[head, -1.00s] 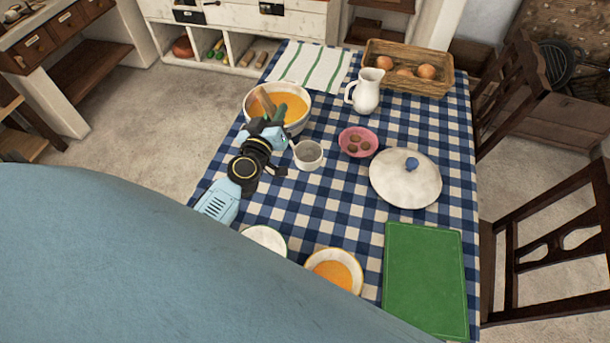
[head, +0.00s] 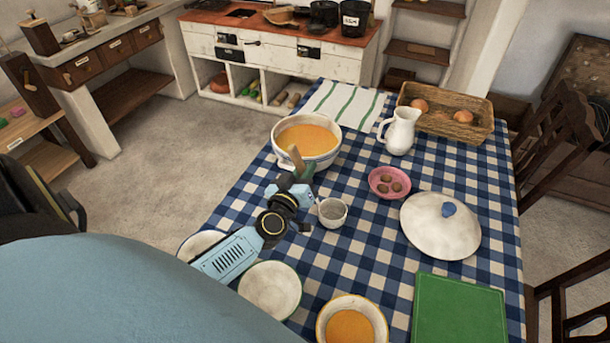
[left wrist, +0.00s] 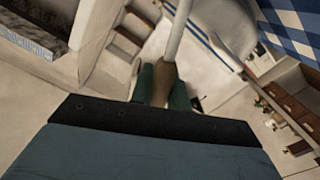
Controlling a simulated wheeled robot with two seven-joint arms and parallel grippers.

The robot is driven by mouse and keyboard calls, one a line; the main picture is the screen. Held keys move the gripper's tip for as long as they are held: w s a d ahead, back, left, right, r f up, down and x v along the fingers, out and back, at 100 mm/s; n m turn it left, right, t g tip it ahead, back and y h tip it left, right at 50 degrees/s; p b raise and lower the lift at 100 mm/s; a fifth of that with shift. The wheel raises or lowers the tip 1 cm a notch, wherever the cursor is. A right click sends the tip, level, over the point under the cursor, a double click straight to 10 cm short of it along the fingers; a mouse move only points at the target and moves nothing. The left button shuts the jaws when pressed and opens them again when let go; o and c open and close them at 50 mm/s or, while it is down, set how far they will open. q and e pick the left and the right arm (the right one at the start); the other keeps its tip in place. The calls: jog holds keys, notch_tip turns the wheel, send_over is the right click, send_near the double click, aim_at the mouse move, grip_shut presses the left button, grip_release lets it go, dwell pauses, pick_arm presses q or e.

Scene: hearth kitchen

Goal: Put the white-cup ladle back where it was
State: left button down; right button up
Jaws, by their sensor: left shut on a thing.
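My left gripper (head: 290,190) is shut on the wooden handle (head: 296,158) of the white-cup ladle, just in front of the large mixing bowl of orange soup (head: 308,137). The handle's wooden end sticks up past the fingers. The ladle's white cup (head: 333,212) shows to the right of the gripper, over the checked cloth; I cannot tell its exact height. In the left wrist view the wooden grip (left wrist: 164,82) is between the green fingers, and a pale shaft (left wrist: 180,30) runs up out of the picture. My right gripper is not in view.
On the checked table (head: 350,250) stand a white jug (head: 401,132), a pink bowl (head: 376,187), a domed lid (head: 440,235), a green board (head: 460,315), a wicker basket (head: 465,128), a white plate (head: 270,290) and an orange-filled bowl (head: 350,325). A striped towel (head: 342,105) lies at the back.

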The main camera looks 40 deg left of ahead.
pick_arm(q)
jog(key=shift+r, duration=0.1)
jog(key=shift+f, duration=0.2)
jog(key=c, duration=1.3)
grip_release()
jog(key=shift+c, duration=0.2)
jog(key=shift+r, duration=0.15)
jog(key=v, duration=1.2)
jog(key=shift+p, duration=0.4)
